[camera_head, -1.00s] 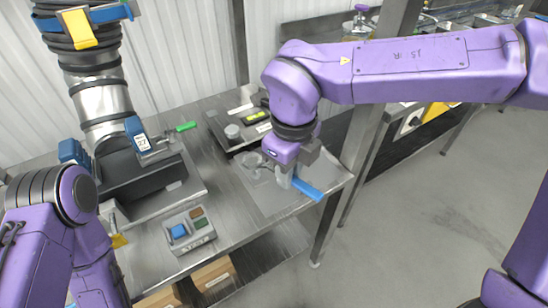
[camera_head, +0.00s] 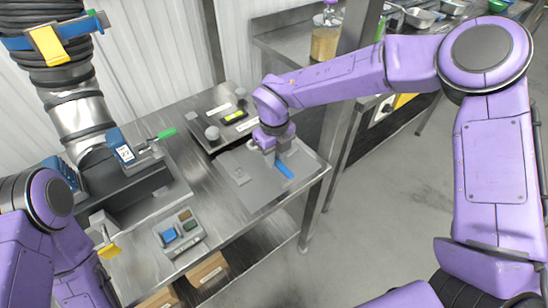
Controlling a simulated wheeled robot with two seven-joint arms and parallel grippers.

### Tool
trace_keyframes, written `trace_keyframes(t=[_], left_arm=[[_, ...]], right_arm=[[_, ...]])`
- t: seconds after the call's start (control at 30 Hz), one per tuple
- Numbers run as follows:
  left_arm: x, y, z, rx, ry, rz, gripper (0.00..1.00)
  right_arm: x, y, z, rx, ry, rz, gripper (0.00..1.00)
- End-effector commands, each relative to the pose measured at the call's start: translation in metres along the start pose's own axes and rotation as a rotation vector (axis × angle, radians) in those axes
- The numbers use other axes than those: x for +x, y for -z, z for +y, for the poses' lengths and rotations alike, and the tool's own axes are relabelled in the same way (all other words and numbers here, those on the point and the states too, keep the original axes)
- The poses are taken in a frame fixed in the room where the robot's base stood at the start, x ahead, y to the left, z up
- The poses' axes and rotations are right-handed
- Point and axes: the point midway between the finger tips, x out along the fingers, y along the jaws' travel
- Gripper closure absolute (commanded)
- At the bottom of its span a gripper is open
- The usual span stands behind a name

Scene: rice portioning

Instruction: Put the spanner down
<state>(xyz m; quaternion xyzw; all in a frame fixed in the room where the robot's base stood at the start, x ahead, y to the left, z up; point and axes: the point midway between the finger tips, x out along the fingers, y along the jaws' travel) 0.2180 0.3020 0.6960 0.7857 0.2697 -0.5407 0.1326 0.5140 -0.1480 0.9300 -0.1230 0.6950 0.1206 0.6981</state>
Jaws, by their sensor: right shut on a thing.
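The spanner shows only as a blue handle (camera_head: 284,170) that sticks out toward the lower right from under my right gripper (camera_head: 277,158). The rest of it is hidden by the gripper. My right gripper is shut on the spanner, low over the grey mat (camera_head: 257,195) on the right end of the steel table. I cannot tell whether the spanner touches the mat. My left arm is at the lower left, but its fingertips cannot be made out.
A machine with a green-handled lever (camera_head: 166,133) fills the left. The mat's front part is bare.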

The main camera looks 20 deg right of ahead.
Motion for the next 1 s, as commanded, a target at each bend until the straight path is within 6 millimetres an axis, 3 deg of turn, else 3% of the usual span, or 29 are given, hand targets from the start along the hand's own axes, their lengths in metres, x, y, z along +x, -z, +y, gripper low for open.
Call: trace_keyframes(t=[0.03,0.17,0.5,0.53,0.6,0.87,1.0], left_arm=[[-0.009,0.004,-0.001,0.000,0.000,0.000,0.57],[-0.011,0.004,-0.001,0.000,0.000,0.000,0.57],[-0.006,0.003,-0.001,0.000,0.000,0.000,0.57],[-0.007,0.003,-0.001,0.000,0.000,0.000,0.57],[-0.008,0.003,-0.001,0.000,0.000,0.000,0.57],[-0.008,0.004,-0.001,0.000,0.000,0.000,0.57],[-0.005,0.002,0.000,0.000,0.000,0.000,0.57]], right_arm=[[0.005,0.002,0.002,-0.005,0.001,0.007,1.00],[0.020,0.001,0.002,-0.003,0.000,0.003,1.00],[0.026,0.002,0.002,-0.002,-0.002,0.003,1.00],[0.025,0.002,0.002,-0.002,-0.002,0.003,0.70],[0.024,0.002,0.002,-0.002,-0.001,0.003,0.54],[0.023,0.002,0.002,-0.002,-0.001,0.003,0.54],[0.010,0.001,0.002,0.000,-0.002,-0.001,0.54]])
